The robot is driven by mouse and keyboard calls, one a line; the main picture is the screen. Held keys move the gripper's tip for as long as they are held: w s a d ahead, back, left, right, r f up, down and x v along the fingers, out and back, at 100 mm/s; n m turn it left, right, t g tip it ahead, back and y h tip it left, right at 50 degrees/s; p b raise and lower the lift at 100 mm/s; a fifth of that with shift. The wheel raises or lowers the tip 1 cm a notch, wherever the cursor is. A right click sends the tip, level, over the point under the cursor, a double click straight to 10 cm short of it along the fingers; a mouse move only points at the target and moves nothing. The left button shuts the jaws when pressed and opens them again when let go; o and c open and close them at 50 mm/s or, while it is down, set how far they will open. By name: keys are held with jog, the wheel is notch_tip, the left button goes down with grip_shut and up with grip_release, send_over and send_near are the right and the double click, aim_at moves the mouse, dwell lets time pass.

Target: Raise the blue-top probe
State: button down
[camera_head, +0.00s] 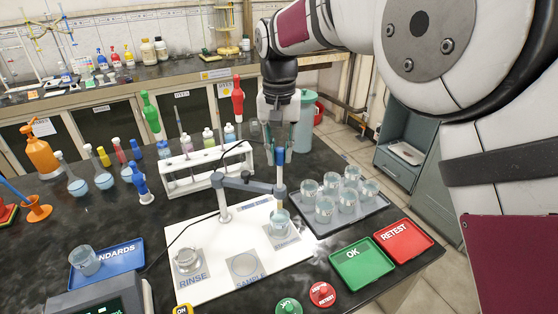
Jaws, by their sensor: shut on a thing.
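The blue-top probe (280,157) stands upright near the middle of the view, its blue cap directly under my wrist. My gripper (281,146) points straight down and is shut on the blue cap. The pale probe shaft runs down past the grey swing arm (250,185) of the probe stand (224,213). Its lower end is at a small beaker (280,228) on the right spot of the white board (215,248). I cannot tell whether the tip is inside the liquid.
A tray of several beakers (325,205) stands close on the right. The green OK tray (361,262) and red RETEST tray (403,241) lie in front of it. A white bottle rack (207,171) stands behind left. A blue tray (105,262) is at the left.

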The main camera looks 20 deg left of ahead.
jog(key=shift+r, duration=0.3)
jog(key=c, duration=1.4)
grip_release()
jog(key=shift+r, duration=0.1)
notch_tip(320, 180, up, 12)
jog(key=shift+f, duration=0.15)
